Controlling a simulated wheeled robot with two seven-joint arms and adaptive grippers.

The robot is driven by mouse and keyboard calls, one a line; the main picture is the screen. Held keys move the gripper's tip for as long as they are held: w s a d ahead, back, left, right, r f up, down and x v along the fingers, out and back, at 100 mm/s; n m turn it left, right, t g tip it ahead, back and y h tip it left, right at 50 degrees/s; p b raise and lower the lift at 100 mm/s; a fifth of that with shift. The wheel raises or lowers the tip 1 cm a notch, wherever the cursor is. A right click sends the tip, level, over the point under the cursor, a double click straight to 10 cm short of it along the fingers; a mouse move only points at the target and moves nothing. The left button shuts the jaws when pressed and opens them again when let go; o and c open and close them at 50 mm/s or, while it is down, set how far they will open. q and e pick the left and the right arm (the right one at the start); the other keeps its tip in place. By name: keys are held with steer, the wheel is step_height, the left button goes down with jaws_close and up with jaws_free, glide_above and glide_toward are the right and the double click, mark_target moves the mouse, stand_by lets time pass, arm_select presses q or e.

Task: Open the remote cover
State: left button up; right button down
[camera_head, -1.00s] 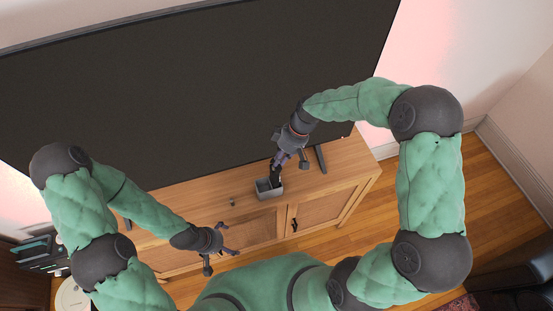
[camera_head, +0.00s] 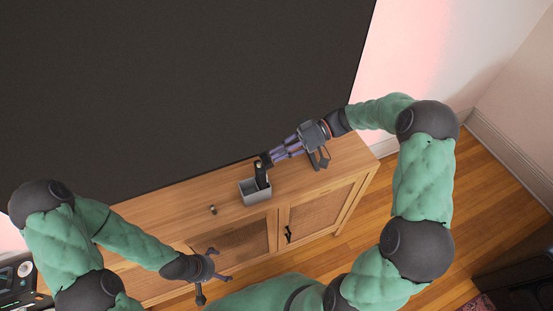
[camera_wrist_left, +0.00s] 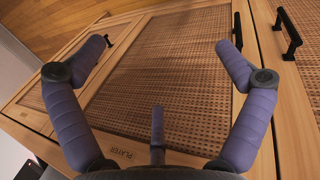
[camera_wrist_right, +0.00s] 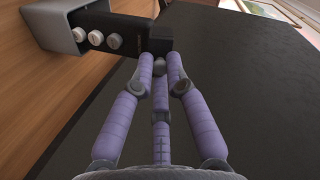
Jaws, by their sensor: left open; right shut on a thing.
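A black remote (camera_head: 261,176) stands upright in a small grey box (camera_head: 256,197) on the wooden cabinet. In the right wrist view the remote (camera_wrist_right: 122,30) shows several round buttons, and its lower part is hidden inside the box (camera_wrist_right: 52,28). My right gripper (camera_head: 270,158) comes in from the right and is shut on the remote's top end; its fingertips (camera_wrist_right: 160,63) meet there in the right wrist view. The remote's cover cannot be made out. My left gripper (camera_head: 219,265) is open and empty in front of the cabinet, facing its doors in the left wrist view (camera_wrist_left: 164,46).
A large dark television (camera_head: 170,80) stands behind the box. A small dark knob-like object (camera_head: 212,209) is on the cabinet (camera_head: 180,215) left of the box. Black door handles (camera_wrist_left: 288,32) stick out from the woven doors. The cabinet top right of the box is mostly clear.

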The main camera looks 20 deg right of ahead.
steer(key=shift+d+f+y+b, duration=0.15)
steer(key=shift+f+y+b, duration=0.35)
steer(key=shift+y+b, duration=0.4)
steer(key=shift+d+f+y+b, duration=0.15)
steer(key=shift+f+y+b, duration=0.3)
steer(key=shift+y+b, duration=0.45)
steer(key=c, duration=1.2)
jaws_free()
steer(key=shift+c, duration=0.2)
steer(key=shift+d, duration=0.1)
steer(key=d, duration=1.1)
steer(key=shift+w+d+f, duration=0.2)
steer(key=shift+d+f, duration=0.15)
steer(key=shift+d, duration=0.05)
